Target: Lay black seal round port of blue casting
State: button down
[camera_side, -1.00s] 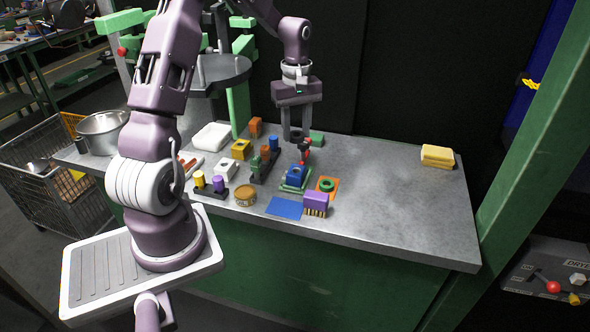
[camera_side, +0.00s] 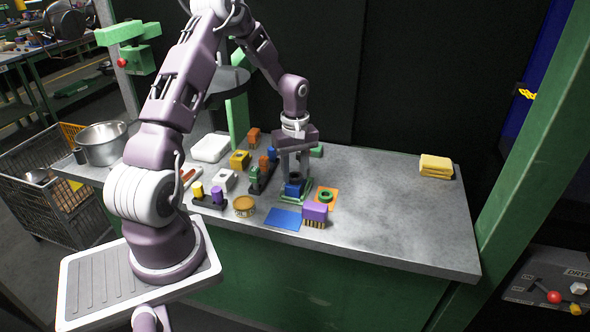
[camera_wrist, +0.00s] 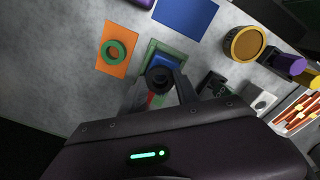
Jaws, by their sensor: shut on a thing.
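The blue casting (camera_side: 292,190) sits on a green base plate (camera_side: 297,199) in the middle of the bench. In the wrist view the casting (camera_wrist: 165,61) shows as a blue block just past the fingertips. My gripper (camera_side: 294,179) is directly over the casting, pointing down, with its fingertips close to its top. It is shut on the black seal (camera_wrist: 158,77), a dark ring at the fingertips that covers part of the casting. The port is hidden behind the seal and fingers. I cannot tell whether the seal touches the casting.
A green ring (camera_side: 326,196) lies on an orange mat (camera_side: 333,191) to the right. A purple brush (camera_side: 315,211) and a blue mat (camera_side: 284,219) are in front. A round tin (camera_side: 244,206) and several blocks stand left. The bench's right side is clear except a yellow sponge stack (camera_side: 436,166).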

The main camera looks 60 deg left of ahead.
jog(key=c, duration=0.9)
grip_release()
jog(key=d+r+m, duration=0.2)
jog(key=d+r, duration=0.2)
jog(key=r, duration=1.3)
jog(key=s+d+r+m+t+y, duration=0.2)
jog(key=s+d+r+m, duration=0.45)
jog(key=d, duration=0.35)
jog(key=s+d+m+t, duration=0.1)
jog(key=s+d+m, duration=0.1)
jog(key=s+d, duration=0.1)
jog(key=s+d+r+m+t+h, duration=0.1)
jog(key=s+d+m, duration=0.2)
jog(key=s, duration=0.3)
jog(key=s+d+r+m+t+h, duration=0.1)
jog(key=s+d+m, duration=0.2)
jog(key=s+d, duration=0.1)
jog(key=shift+s+d+t, duration=0.15)
jog(key=shift+s+t, duration=0.15)
jog(key=shift+s, duration=0.2)
